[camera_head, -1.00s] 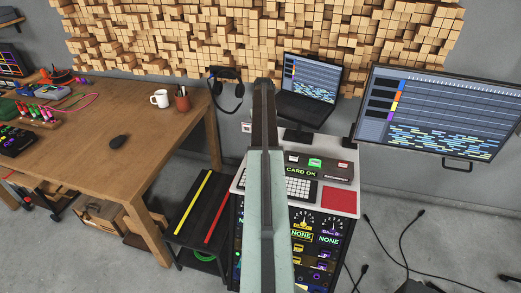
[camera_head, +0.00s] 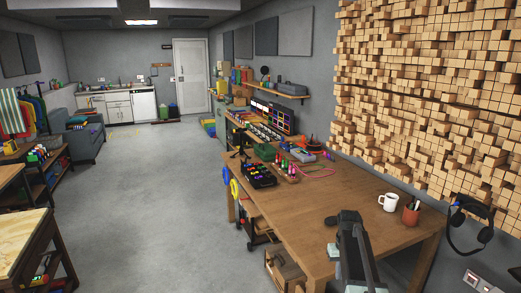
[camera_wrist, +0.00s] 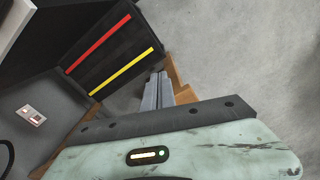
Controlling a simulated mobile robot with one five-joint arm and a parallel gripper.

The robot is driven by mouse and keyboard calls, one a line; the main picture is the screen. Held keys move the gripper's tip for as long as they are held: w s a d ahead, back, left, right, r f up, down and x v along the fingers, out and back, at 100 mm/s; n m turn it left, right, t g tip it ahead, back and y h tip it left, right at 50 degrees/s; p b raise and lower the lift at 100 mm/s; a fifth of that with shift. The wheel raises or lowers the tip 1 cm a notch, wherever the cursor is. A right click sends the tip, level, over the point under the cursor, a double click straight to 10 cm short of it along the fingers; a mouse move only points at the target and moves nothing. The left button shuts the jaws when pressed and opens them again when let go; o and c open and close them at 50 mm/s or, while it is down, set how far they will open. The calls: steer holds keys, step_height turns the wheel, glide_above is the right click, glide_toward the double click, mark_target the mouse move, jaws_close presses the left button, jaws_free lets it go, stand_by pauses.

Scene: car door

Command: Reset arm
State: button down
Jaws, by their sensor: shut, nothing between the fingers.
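My gripper (camera_wrist: 158,90) shows in the wrist view as two narrow grey fingers side by side, shut and empty. It points down past a brown wooden edge toward the grey floor, apart from the black stand. My arm rises at the bottom of the head view, in front of the wooden table (camera_head: 310,215). The fingertips cannot be made out in the head view.
A white mug (camera_head: 388,202) and a brown pen cup (camera_head: 411,213) stand on the table right of my arm. Headphones (camera_head: 470,225) hang on the wall. A black stand with red and yellow strips (camera_wrist: 110,50) is near my gripper. Open floor (camera_head: 150,200) lies left.

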steer(key=s+a, duration=1.4)
steer(key=a, duration=0.5)
steer(key=shift+s+a+n, duration=0.2)
steer(key=shift+s+n, duration=0.15)
steer(key=shift+n, duration=0.05)
